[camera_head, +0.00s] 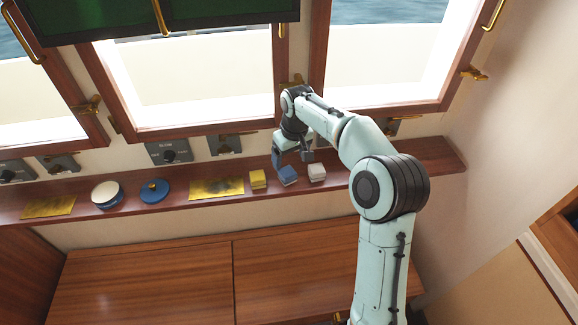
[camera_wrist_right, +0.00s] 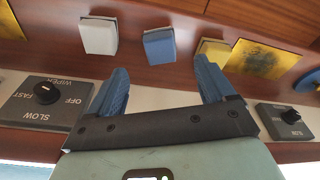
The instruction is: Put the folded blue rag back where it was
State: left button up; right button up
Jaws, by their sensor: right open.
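The folded blue rag (camera_head: 288,175) lies on the wooden shelf, between a folded yellow rag (camera_head: 258,179) and a folded white rag (camera_head: 317,172). In the right wrist view the blue rag (camera_wrist_right: 159,46) is just beyond the blue fingertips, roughly centred between them. My right gripper (camera_head: 292,160) is open and empty, above and close to the blue rag; its fingers (camera_wrist_right: 160,70) are spread wide in the wrist view. Nothing is held. My left gripper is not in view.
On the shelf (camera_head: 388,163) to the left are a brass plate (camera_head: 217,188), a blue lidded tin (camera_head: 154,191), a white-topped tin (camera_head: 106,194) and another brass plate (camera_head: 48,207). Wiper switch panels (camera_head: 168,152) line the wall behind. The shelf's right end is clear.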

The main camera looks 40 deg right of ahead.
jog(key=shift+s+r, duration=0.15)
jog(key=shift+r, duration=0.75)
jog(key=shift+s+r, duration=0.1)
jog(key=shift+r, duration=0.75)
